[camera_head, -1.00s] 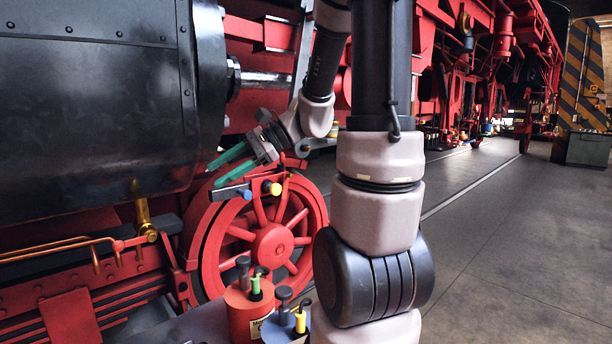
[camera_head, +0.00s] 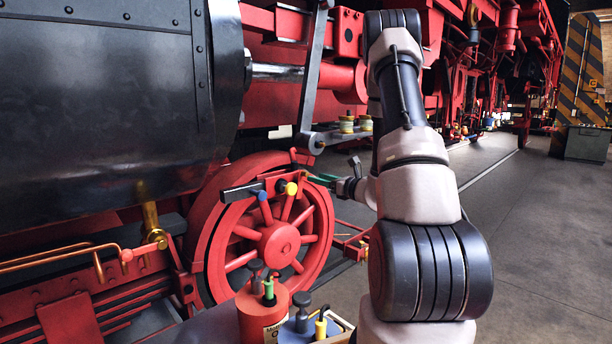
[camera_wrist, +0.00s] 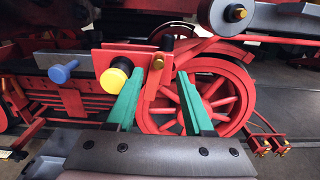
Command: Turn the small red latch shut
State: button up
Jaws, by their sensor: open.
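The small red latch (camera_wrist: 154,84) shows in the wrist view as a slim red bar with a brass pivot at its top, at the right end of a red plate (camera_wrist: 97,60). It hangs down, slightly tilted. My gripper (camera_wrist: 160,74) is open, its two green fingers on either side of the latch in the picture. The left finger appears close to the bar; I cannot tell whether it touches. In the head view my gripper (camera_head: 316,179) points left at the plate's right end, and the latch is too small to make out clearly.
A yellow knob (camera_wrist: 115,77) and a blue knob (camera_wrist: 64,72) stick out left of the latch. A red spoked wheel (camera_head: 278,241) stands behind. Oil cans, one red (camera_head: 262,315), stand below. The floor at right (camera_head: 540,230) is clear.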

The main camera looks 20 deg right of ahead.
aim_at(304, 174)
jog(key=x, duration=0.7)
jog(key=shift+w+a, duration=0.15)
jog(key=shift+w, duration=0.1)
grip_shut()
